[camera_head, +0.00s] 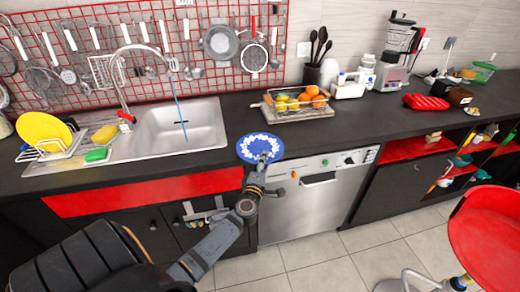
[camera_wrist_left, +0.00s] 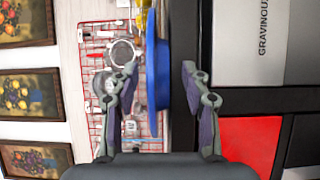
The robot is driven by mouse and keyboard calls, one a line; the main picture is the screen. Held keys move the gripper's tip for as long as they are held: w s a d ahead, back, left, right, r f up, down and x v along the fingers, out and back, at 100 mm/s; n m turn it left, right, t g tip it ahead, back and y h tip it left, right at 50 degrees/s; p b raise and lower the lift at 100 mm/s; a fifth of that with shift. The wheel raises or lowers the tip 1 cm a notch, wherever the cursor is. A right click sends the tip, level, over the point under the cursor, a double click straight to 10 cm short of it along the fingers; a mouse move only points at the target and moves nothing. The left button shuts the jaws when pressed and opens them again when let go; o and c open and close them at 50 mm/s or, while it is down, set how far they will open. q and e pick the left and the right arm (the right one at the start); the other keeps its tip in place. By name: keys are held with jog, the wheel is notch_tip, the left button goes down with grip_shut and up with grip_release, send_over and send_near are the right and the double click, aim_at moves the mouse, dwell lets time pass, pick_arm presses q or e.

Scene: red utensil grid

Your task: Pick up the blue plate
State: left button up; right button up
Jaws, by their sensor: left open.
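The blue plate (camera_head: 247,145) with a white pattern lies on the dark counter near its front edge, right of the sink. My left gripper (camera_head: 264,158) is at the plate's near right edge, its arm reaching in from below. In the left wrist view the blue plate (camera_wrist_left: 157,75) appears edge-on between the two spread fingers of the left gripper (camera_wrist_left: 160,72). The gripper is open, with gaps between its fingers and the plate. The right gripper is in neither view.
A sink (camera_head: 190,125) with a tall faucet is left of the plate; a dish rack with a yellow plate (camera_head: 42,128) is further left. A fruit tray (camera_head: 300,113) stands behind right. The counter directly right of the plate is clear. A dishwasher (camera_head: 310,205) is below.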

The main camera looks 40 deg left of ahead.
pick_arm(q)
jog(key=shift+x, duration=0.9)
jog(key=shift+s, duration=0.15)
jog(key=shift+c, duration=1.2)
jog(key=shift+f, duration=0.1)
grip_shut()
jog(key=shift+r, duration=0.2)
